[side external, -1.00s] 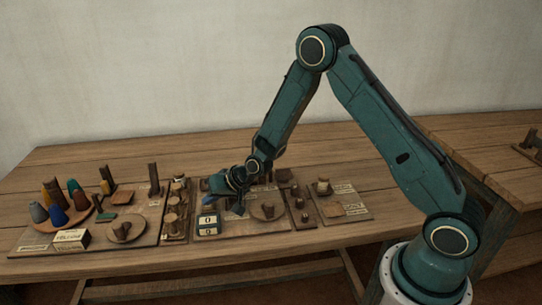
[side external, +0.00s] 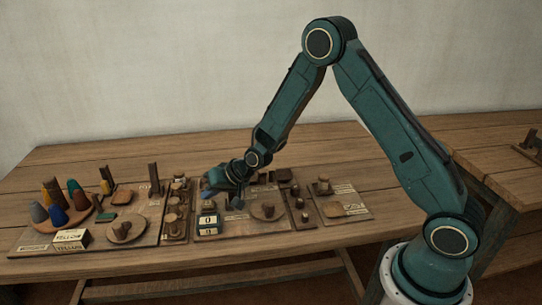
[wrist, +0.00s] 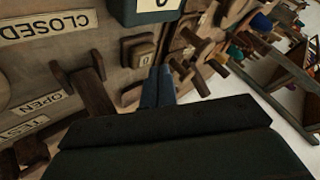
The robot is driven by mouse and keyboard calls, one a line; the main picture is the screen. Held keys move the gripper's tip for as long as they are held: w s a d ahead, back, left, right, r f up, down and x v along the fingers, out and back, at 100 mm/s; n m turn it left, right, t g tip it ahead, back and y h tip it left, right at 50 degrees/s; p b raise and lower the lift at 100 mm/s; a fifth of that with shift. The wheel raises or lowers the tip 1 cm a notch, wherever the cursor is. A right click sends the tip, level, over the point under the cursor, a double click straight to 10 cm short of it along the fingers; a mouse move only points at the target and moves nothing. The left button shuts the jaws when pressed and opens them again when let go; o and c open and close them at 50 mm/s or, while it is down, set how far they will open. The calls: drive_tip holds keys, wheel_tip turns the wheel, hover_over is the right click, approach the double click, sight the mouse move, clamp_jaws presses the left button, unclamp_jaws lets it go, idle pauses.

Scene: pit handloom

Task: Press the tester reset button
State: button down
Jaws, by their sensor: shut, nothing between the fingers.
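The tester is a small teal box with a white number window; it stands near the board's front edge in the side view (side external: 208,222) and at the top of the wrist view (wrist: 150,12). A small square button block (wrist: 141,52) with a "0" label sits beside it; I take it as the reset button. My gripper (wrist: 158,74) is shut and empty, its blue-grey fingertips just right of and below this block. Whether they touch it, I cannot tell. In the side view my gripper (side external: 238,200) points down behind and right of the tester.
Wooden pegs and levers stand close around my fingers, with "CLOSED" (wrist: 48,25), "OPEN" and "TEST" labels left of them. A round disc with a peg (side external: 266,212) lies right of the tester. Coloured cones (side external: 55,217) and a labelled box (side external: 71,239) stand at left.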

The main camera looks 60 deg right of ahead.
sight(212, 204)
drive_tip(key=shift+r, duration=2.5)
drive_tip(key=shift+r, duration=0.1)
drive_tip(key=shift+s+r, duration=0.15)
drive_tip(key=shift+r, duration=0.05)
drive_tip(key=s+d+r+n+g+h, duration=0.1)
drive_tip(key=s+d+r+n+h, duration=0.15)
drive_tip(key=s+r, duration=1.2)
drive_tip(key=s+d+r+n+g, duration=0.1)
drive_tip(key=s+r, duration=0.1)
drive_tip(key=s, duration=0.9)
drive_tip(key=s+d+r+n+g, duration=0.1)
drive_tip(key=s+r, duration=0.1)
drive_tip(key=s, duration=0.9)
drive_tip(key=shift+s+r+h, duration=0.2)
drive_tip(key=shift+r+h, duration=0.05)
drive_tip(key=shift+h, duration=0.1)
